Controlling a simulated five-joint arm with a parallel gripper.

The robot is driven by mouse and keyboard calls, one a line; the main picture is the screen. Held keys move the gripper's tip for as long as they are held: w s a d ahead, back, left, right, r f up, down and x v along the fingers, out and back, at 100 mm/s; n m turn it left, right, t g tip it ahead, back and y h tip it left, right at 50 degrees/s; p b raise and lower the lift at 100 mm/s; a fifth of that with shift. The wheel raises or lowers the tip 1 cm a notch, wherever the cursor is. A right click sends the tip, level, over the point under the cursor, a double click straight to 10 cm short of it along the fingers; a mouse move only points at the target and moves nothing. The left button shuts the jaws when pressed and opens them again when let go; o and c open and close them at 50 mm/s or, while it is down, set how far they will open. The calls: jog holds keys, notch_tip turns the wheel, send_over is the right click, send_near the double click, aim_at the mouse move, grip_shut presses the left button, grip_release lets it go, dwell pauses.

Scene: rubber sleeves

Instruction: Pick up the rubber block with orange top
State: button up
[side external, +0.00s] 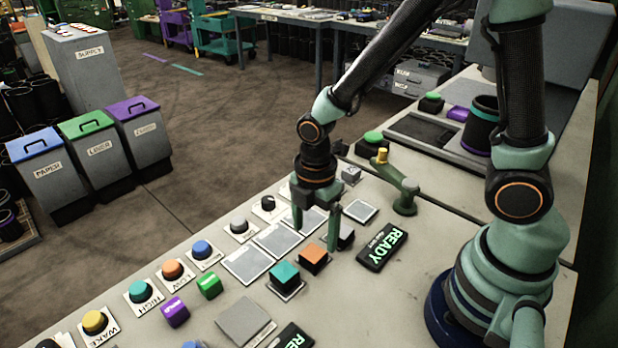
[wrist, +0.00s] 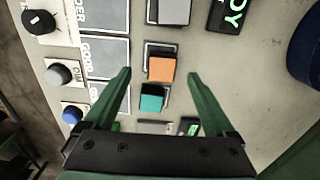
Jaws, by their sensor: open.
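The rubber block with the orange top (side external: 313,256) stands on the bench beside a teal-topped block (side external: 285,274). In the wrist view the orange top (wrist: 161,69) lies between my fingertips, with the teal top (wrist: 152,98) just below it. My gripper (side external: 315,240) is open and empty, pointing down. In the side view its tips show just behind and above the orange block. I cannot tell the exact height gap. A grey-topped block (side external: 345,236) is partly hidden by the right finger; it also shows at the wrist view's top edge (wrist: 170,11).
A row of buttons, such as the orange one (side external: 172,268), and flat grey pads (side external: 247,263) lie left of the blocks. A black READY sign (side external: 382,248) lies to the right. A green lever fixture (side external: 405,200) stands behind it. Purple (side external: 175,311) and green (side external: 209,285) blocks sit nearer the camera.

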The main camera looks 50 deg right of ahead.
aim_at(315, 251)
jog(key=f, duration=0.3)
jog(key=shift+s+f, duration=0.25)
jog(key=shift+f, duration=0.1)
jog(key=shift+w+f, duration=0.1)
jog(key=shift+f, duration=0.65)
grip_shut()
jog(key=shift+r, duration=0.15)
